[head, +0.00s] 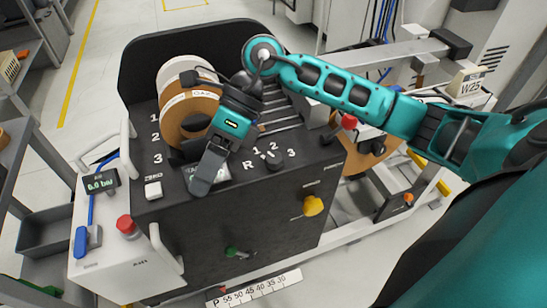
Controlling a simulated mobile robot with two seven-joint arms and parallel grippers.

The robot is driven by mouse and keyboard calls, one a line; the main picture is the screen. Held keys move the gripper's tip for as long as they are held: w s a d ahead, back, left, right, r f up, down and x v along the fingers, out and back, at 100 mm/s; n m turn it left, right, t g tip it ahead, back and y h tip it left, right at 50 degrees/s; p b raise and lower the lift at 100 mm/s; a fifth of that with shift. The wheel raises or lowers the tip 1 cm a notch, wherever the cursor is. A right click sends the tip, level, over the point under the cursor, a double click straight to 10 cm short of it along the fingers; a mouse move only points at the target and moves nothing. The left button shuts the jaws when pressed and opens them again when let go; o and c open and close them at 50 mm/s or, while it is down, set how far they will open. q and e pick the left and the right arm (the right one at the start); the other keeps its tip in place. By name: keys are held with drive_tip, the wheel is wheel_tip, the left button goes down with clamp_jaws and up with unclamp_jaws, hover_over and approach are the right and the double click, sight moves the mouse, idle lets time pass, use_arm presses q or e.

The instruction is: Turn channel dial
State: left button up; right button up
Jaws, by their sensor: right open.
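The channel dial (272,160) is a small black knob on the black machine's sloping top panel. The marks R, 1, 2 and 3 stand around it. I cannot tell which mark it points at. My right gripper (203,180) reaches in from the right on a teal arm and points down over the panel, to the left of the dial and apart from it. It is open, with nothing seen in its fingers, and it partly covers a small display (212,176). My left gripper is not in view.
Banding rolls (178,113) stand behind the panel on the left. A white button (153,190), a yellow knob (313,206), a green-handled lever (233,252) and a red button (127,225) are nearby. A red-topped lever (349,122) stands right of the dial.

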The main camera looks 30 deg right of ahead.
drive_tip(key=w+d+t+h, duration=0.1)
drive_tip(key=w+d+h, duration=0.15)
drive_tip(key=d, duration=0.25)
drive_tip(key=w+d+t+h, duration=0.1)
drive_tip(key=d+h, duration=0.2)
drive_tip(key=d, duration=0.2)
drive_tip(key=h+b, duration=0.1)
drive_tip(key=h, duration=0.2)
approach(274, 157)
wheel_tip(274, 157, down, 9)
drive_tip(key=shift+s+a+f+b, duration=0.1)
drive_tip(key=shift+s+a+b, duration=0.05)
drive_tip(key=shift+b, duration=0.2)
drive_tip(key=shift+c, duration=0.3)
drive_tip(key=c, duration=1)
